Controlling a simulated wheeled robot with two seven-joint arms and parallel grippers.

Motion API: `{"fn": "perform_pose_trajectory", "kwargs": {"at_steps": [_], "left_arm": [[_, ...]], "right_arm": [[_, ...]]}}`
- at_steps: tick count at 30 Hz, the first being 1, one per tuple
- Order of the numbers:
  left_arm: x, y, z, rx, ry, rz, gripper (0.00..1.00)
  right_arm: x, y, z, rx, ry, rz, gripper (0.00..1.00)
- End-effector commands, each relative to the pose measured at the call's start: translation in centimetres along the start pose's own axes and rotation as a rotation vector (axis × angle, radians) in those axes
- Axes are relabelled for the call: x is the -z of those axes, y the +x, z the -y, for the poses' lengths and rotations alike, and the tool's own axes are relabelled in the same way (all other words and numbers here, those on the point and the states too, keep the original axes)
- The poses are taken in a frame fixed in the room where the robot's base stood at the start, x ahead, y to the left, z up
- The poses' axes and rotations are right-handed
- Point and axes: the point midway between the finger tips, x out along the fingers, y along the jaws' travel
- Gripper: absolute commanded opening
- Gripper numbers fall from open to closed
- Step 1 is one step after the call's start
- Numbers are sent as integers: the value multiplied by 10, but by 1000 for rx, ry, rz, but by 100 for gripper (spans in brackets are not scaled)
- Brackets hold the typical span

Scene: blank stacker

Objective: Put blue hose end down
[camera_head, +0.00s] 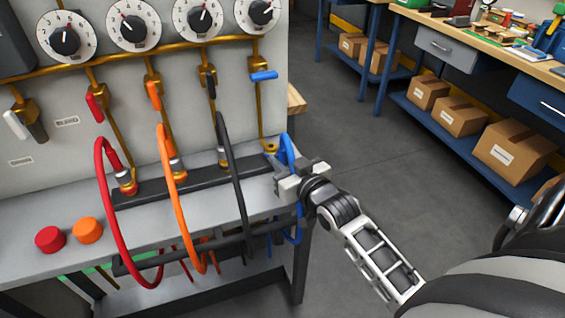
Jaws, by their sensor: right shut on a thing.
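The blue hose (296,236) hangs at the right end of the grey bench. Part of it loops up beside the panel's right edge, and part hangs below the bench. My right gripper (284,178) is shut on the blue hose at the bench's right edge. The jaws hide the held part, so I cannot see the hose end clearly. The brass fitting (270,148) at the foot of the rightmost pipe shows just left of the blue loop. My left gripper is not in view.
Red (102,205), orange (166,190) and black (232,165) hoses arch over the bench front, left of my gripper. A dark rail (170,185) lies on the bench. Red (50,239) and orange (88,230) caps sit at left. The floor (345,130) at right is clear.

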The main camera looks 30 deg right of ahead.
Motion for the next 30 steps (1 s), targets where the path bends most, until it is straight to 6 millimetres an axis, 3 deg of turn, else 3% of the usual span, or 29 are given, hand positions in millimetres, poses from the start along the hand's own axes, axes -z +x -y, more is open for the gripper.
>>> {"fn": "perform_pose_trajectory", "kwargs": {"at_steps": [21,22,24,30], "left_arm": [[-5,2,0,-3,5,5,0],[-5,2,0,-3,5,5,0],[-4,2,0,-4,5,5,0],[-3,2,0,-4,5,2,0]], "right_arm": [[-14,2,1,1,1,-1,0],[-14,2,1,1,1,-1,22],[-14,2,1,1,1,0,38],[-14,2,1,1,1,0,38]]}}
